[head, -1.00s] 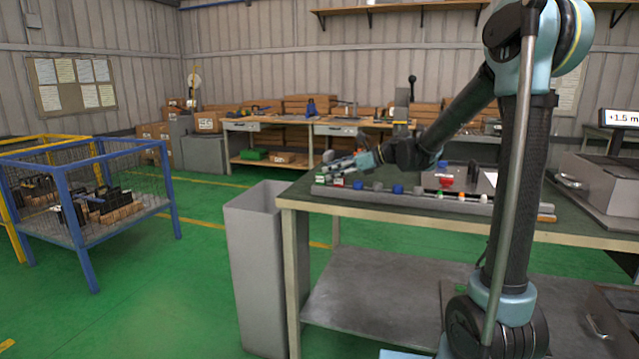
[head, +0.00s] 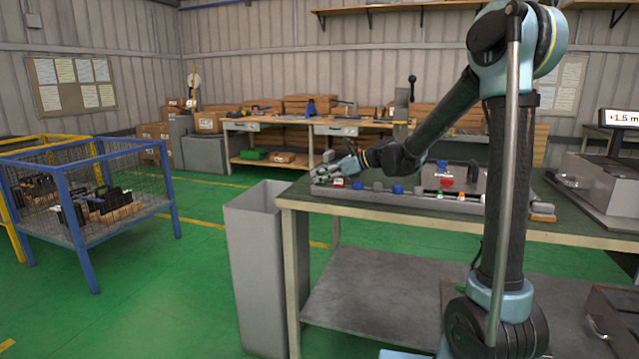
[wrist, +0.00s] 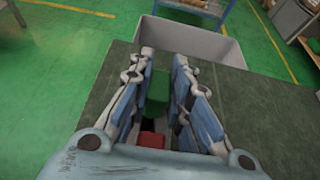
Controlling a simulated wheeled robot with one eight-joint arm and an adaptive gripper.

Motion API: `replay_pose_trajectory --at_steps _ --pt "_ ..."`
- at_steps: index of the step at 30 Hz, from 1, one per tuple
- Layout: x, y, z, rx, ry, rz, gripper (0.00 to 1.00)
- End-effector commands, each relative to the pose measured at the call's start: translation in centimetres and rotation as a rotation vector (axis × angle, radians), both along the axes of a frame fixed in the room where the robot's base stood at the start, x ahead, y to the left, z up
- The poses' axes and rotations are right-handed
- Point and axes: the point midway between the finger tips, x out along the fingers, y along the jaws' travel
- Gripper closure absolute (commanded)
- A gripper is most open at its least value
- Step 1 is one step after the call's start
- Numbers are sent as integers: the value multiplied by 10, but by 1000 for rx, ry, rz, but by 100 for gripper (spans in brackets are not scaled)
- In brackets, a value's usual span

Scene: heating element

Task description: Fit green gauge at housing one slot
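The green gauge (wrist: 157,92) shows as a green block between the fingers of my gripper (wrist: 164,62) in the wrist view. The fingers stand apart on both sides of it, and I see no clear grip on it. In the head view my gripper (head: 328,172) is low at the left end of a grey rack on the bench, and hides the green gauge. A grey box (head: 470,174) with a red part stands behind the rack; I cannot tell whether it is housing one, and no slot is clear.
A red block (wrist: 152,140) lies close to the green one. Blue pieces (head: 397,189) and other small parts sit along the rack (head: 350,196). A tall grey bin (head: 258,265) stands at the bench's left end. A metal unit with a display (head: 600,185) is at right.

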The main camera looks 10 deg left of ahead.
Motion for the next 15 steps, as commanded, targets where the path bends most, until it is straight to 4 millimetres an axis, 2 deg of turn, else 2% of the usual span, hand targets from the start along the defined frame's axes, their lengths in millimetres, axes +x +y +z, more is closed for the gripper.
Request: replay_pose_trajectory --at_steps 8,11,15 --pt "0 0 1 0 0 0 100" --pt "0 0 8 0 0 0 100" --pt "0 0 26 0 0 0 100"
